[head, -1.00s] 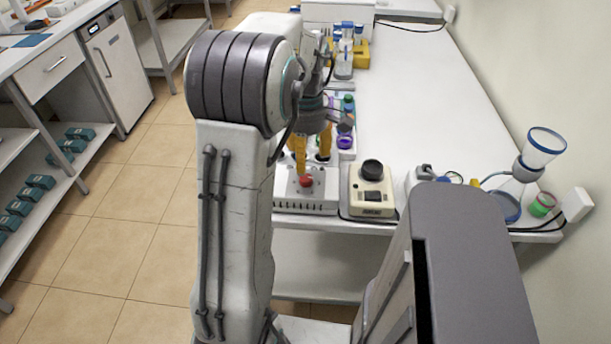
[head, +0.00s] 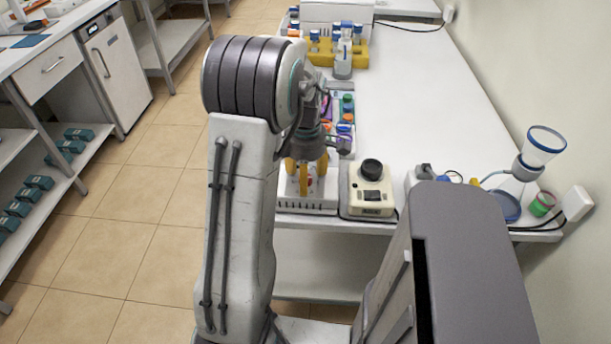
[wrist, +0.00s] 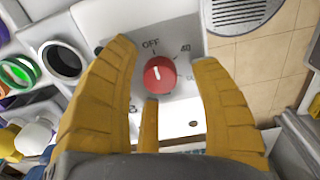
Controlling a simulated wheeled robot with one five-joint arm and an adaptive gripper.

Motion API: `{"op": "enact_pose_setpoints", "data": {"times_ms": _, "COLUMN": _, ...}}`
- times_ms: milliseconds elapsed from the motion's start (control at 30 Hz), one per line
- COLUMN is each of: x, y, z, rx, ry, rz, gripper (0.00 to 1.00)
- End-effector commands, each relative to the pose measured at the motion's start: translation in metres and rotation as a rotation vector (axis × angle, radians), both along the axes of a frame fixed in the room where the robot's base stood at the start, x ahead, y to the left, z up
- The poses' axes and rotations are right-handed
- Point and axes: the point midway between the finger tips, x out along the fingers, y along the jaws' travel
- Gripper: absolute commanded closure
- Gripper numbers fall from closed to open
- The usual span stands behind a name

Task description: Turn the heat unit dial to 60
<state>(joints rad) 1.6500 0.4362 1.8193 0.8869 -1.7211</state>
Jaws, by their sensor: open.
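The heat unit (head: 318,205) is a white box at the near end of the bench. Its red dial (wrist: 160,75) has OFF and 40 marked around it in the wrist view; a further mark right of the dial is partly covered by a finger. The dial's white line points roughly towards OFF. In the head view the dial (head: 310,182) shows only partly between my fingers. My gripper (wrist: 165,62) is open, with yellow fingers spread on both sides of the dial and a third finger below it. I cannot tell whether any finger touches it.
A cream device with a black round top (head: 371,170) stands close to the right of the heat unit. Coloured bottles (head: 346,104) stand behind it. A glass funnel flask (head: 541,147) is at the right. The bench middle (head: 420,90) is clear.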

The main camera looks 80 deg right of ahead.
Motion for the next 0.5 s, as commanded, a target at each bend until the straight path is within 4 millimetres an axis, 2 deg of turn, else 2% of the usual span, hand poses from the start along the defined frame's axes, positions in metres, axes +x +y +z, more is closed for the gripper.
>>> {"op": "enact_pose_setpoints", "data": {"times_ms": 333, "x": 0.0000, "y": -0.0001, "z": -0.0015, "rx": -0.001, "ry": 0.000, "rz": 0.000, "gripper": 0.42}}
{"op": "enact_pose_setpoints", "data": {"times_ms": 500, "x": 0.0000, "y": -0.0001, "z": -0.0014, "rx": -0.001, "ry": 0.000, "rz": 0.000, "gripper": 0.57}}
